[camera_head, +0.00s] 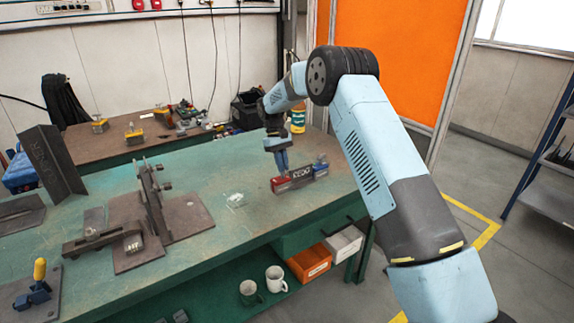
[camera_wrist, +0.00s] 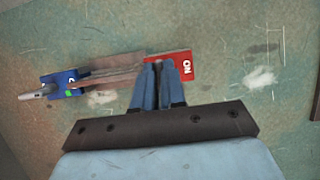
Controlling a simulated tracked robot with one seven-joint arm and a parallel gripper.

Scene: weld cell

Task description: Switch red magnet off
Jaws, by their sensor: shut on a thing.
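The red magnet (camera_head: 279,186) stands on the green bench at one end of a dark steel piece (camera_head: 301,176). In the wrist view the red magnet (camera_wrist: 184,66) shows a white "ON" label on its top. My gripper (camera_head: 282,168) points down at the red magnet. In the wrist view my gripper (camera_wrist: 159,66) has its blue fingers close together, shut on the switch at the magnet's top. The fingers hide most of that switch. The blue magnet (camera_head: 321,166) sits at the steel piece's other end. Its grey lever and a green mark show in the wrist view (camera_wrist: 63,83).
A rusty fixture (camera_head: 155,205) stands on the bench to the left. A dark angle piece (camera_head: 50,165) is at the far left, and a yellow-handled clamp (camera_head: 38,280) at the front left. Two mugs (camera_head: 275,279) are on the lower shelf. The bench around the magnets is mostly clear.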

